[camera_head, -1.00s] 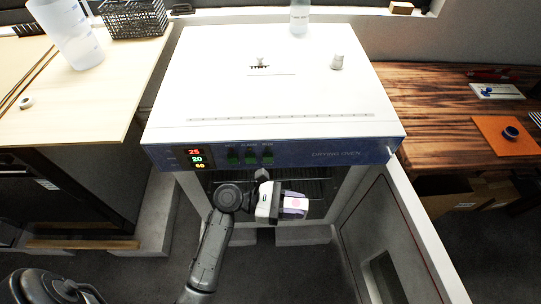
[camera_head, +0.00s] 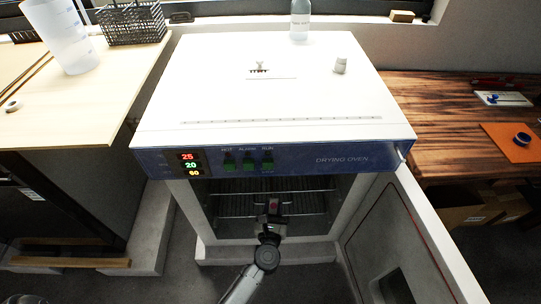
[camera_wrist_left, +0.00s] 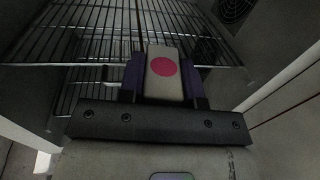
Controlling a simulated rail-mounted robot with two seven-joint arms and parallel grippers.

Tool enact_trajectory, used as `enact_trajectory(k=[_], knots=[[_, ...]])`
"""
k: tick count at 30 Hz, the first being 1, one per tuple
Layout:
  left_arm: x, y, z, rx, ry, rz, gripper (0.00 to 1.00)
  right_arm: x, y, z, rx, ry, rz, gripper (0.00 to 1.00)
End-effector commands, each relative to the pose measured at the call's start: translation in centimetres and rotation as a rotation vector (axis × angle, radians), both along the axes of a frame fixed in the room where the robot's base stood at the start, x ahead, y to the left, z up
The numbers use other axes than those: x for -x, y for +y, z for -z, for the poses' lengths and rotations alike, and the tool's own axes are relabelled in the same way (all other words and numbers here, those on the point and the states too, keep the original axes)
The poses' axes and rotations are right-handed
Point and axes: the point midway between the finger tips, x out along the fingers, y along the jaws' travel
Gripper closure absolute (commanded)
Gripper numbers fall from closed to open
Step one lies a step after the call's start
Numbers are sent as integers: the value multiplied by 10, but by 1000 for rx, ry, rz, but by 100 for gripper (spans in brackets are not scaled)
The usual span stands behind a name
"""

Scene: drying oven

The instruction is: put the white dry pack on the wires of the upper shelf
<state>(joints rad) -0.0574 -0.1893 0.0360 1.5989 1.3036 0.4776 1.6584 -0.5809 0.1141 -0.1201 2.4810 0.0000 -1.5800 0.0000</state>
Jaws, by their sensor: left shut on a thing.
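The white dry pack (camera_wrist_left: 164,84), with a round pink-red mark, is between the two purple-padded fingers of my left gripper (camera_wrist_left: 163,72), which is shut on it. In the head view my left gripper (camera_head: 273,208) is at the open front of the drying oven (camera_head: 270,158), and the pack shows only as a small dark and reddish patch. Wire shelves show inside; the upper shelf's wires (camera_wrist_left: 75,42) spread beyond and left of the pack in the left wrist view. I cannot tell whether the pack touches them. My right gripper is not in view.
The oven door (camera_head: 428,235) stands open at the right. A wooden table (camera_head: 440,120) is at the right, and a light bench (camera_head: 80,110) with a jug (camera_head: 72,45) and a black basket (camera_head: 133,25) is at the left.

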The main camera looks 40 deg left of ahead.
Motion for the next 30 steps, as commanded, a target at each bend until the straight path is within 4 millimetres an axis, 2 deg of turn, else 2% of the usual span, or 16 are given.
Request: enact_trajectory(k=[4,8,11,21,25,30], knots=[[10,15,0,2,2,-114,98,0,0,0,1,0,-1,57],[8,26,0,1,3,-157,98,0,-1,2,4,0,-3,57],[-4,38,0,2,1,-168,98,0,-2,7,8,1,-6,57],[-67,89,1,0,1,-167,98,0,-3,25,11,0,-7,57],[-82,101,0,2,1,-166,98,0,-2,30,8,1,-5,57],[-93,109,0,2,2,-165,98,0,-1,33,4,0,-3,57]])
